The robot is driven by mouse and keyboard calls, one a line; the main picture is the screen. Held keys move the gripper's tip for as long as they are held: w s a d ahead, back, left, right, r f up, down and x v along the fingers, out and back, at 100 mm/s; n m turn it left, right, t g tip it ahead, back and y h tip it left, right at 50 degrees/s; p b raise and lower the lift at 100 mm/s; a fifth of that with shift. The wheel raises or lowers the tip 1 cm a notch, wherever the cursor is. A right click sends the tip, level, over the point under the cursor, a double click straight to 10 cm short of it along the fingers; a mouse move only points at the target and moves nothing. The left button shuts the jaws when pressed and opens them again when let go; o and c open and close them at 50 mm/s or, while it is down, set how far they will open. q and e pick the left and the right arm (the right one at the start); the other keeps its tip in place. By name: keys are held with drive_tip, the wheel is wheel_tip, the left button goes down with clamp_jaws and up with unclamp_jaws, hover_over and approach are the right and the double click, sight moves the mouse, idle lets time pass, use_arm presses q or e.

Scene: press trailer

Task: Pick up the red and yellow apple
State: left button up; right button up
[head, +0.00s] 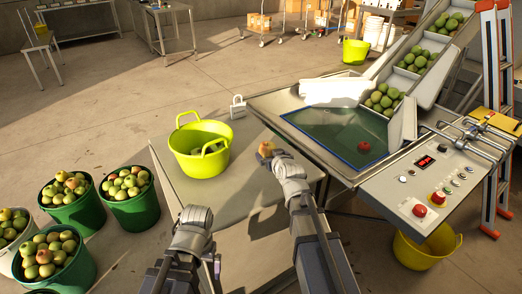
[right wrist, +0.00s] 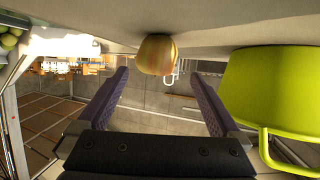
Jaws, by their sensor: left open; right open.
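The red and yellow apple (head: 266,148) sits on the grey table (head: 230,190), to the right of a lime-green tub. In the right wrist view the apple (right wrist: 157,54) appears just beyond and between the finger ends, under the table surface, as that picture is upside down. My right gripper (head: 274,158) is open and empty, close to the apple; its fingers (right wrist: 160,76) are apart, with the apple not held. My left gripper (head: 196,213) is at the table's front edge, left of the right one; its fingers are hard to make out.
The lime-green tub (head: 188,160) stands close left of the apple. The press tray (head: 335,133) at right holds a red apple (head: 364,148). A control panel (head: 437,185) and a chute (head: 424,50) of green apples are beyond. Green buckets (head: 133,208) of apples stand on the floor at left.

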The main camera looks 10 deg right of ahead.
sight(269, 148)
drive_tip(key=shift+w+d, duration=0.1)
drive_tip(key=shift+w, duration=0.05)
drive_tip(key=shift+b+x, duration=0.5)
drive_tip(key=shift+x, duration=0.65)
drive_tip(key=shift+d+r+b+x, duration=0.15)
drive_tip(key=shift+b+x, duration=0.25)
drive_tip(key=shift+x, duration=1)
drive_tip(key=shift+d+r+b+x, duration=0.1)
drive_tip(key=shift+r+b+x, duration=0.2)
drive_tip(key=shift+x, duration=1.05)
drive_tip(key=c, duration=1.3)
